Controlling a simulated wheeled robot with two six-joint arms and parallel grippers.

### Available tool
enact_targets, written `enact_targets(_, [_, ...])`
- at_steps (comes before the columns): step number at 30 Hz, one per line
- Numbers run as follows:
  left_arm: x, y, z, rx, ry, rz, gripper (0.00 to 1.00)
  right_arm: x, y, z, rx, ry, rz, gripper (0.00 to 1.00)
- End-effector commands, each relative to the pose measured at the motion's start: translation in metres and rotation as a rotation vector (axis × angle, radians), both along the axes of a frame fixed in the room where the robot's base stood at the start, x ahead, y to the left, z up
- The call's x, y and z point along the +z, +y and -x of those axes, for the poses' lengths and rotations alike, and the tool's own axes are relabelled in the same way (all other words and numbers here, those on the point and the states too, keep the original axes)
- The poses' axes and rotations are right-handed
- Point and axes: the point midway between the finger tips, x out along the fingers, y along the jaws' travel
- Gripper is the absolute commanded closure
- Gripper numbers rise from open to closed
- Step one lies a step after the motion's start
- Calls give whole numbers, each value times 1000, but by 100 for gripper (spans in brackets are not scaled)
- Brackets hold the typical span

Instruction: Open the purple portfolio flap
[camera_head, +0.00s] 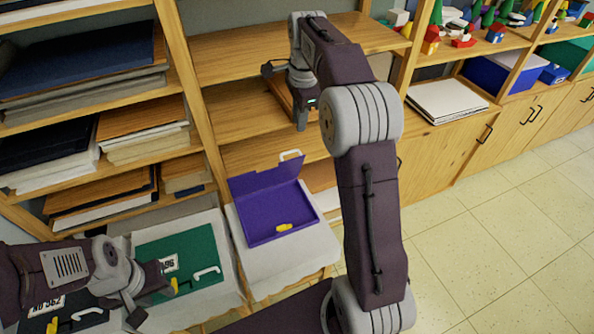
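The purple portfolio (272,218) lies on a pale cloth-covered stand in front of the shelves. Its flap (262,179) is raised and tilted back, with a white handle (290,155) on its top edge. A yellow piece (284,227) shows near the front of the lower part. My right gripper (284,96) is open, before the wooden shelf behind and above the flap, apart from it. My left gripper (150,292) is at the lower left, over the green portfolio's near left side, and looks open. Whether it touches anything is unclear.
A green portfolio (195,250) with a white handle and a number label lies left of the purple one. A black portfolio (80,318) is partly hidden by my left arm. Shelves (190,60) stand behind. Tiled floor (500,240) at right is clear.

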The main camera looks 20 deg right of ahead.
Motion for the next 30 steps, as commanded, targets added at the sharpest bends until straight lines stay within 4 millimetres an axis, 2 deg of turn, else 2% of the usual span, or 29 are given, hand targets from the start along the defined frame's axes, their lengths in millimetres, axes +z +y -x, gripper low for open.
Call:
enact_targets(1, [-22,0,0,0,-1,0,64,-21,5,-1,10,-3,-1,82])
enact_targets(3, [-26,0,-1,0,-1,0,64,-25,9,-2,18,-3,-2,82])
enact_targets(10, [-22,0,-1,0,-2,0,64,-27,11,-2,21,0,-4,82])
enact_targets(21, [-20,0,-1,0,-1,0,64,-96,11,-14,20,2,-5,82])
enact_targets(25, [-19,0,-1,0,-1,0,64,-108,11,-16,20,0,-5,82])
enact_targets(30, [-19,0,-1,0,-1,0,64,-112,11,-17,19,-2,-5,82])
